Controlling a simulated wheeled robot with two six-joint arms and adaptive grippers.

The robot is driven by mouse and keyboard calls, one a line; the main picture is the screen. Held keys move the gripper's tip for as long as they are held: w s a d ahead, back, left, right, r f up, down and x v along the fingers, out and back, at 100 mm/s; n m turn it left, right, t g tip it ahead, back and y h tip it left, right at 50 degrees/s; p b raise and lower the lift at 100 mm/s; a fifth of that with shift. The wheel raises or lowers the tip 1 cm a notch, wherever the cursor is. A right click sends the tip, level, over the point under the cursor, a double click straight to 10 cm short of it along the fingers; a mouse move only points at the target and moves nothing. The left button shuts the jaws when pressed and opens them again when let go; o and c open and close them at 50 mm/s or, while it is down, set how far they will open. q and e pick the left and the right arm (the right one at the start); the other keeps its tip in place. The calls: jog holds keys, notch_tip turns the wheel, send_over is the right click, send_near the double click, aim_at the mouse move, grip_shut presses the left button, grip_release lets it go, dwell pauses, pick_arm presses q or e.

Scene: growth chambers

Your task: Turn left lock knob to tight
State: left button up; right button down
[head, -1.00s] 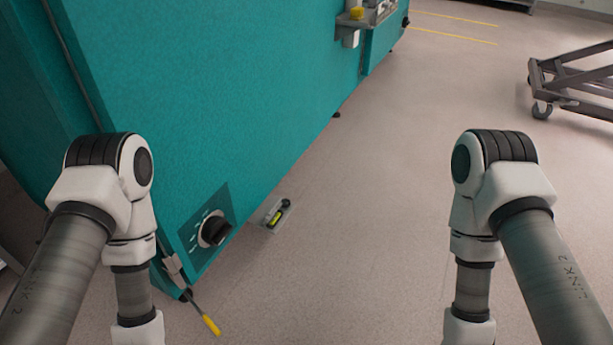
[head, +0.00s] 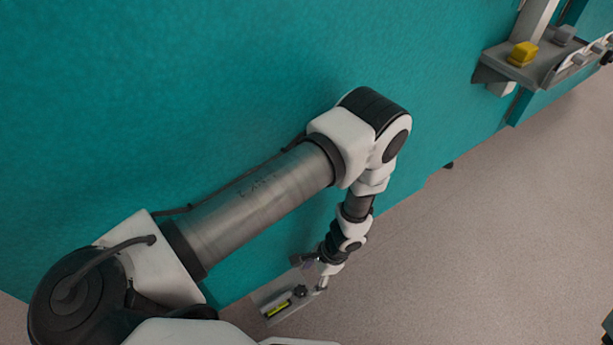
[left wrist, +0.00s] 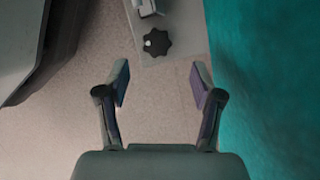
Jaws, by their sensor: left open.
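The lock knob is a small black lobed knob (head: 299,291) on a grey plate (head: 262,296) low beside the teal cabinet. A yellow-green level vial (head: 278,309) sits next to it on the plate. My left gripper (head: 310,273) is near the knob, small and partly hidden by its own wrist. In the left wrist view the knob (left wrist: 156,42) shows just beyond my open, empty fingers (left wrist: 160,76), roughly centred between them and apart from them. A white mark shows on the knob. I cannot read a lock position. My right gripper is out of view.
The teal cabinet wall (head: 250,80) fills the upper left, close beside my left arm; it also stands right of the fingers in the left wrist view (left wrist: 260,90). A grey shelf with a yellow block (head: 523,54) juts out at upper right.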

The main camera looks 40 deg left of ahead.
aim_at(302, 290)
pick_arm(q)
jog(key=x, duration=0.2)
jog(key=b+x, duration=0.1)
jog(key=x, duration=0.1)
jog(key=b+x, duration=0.1)
jog(key=x, duration=0.1)
jog(key=shift+s+d+r, duration=0.1)
jog(key=shift+s+d, duration=0.05)
jog(key=shift+s, duration=0.1)
jog(key=shift+c, duration=0.3)
jog(key=c, duration=1.1)
jog(key=shift+b, duration=0.3)
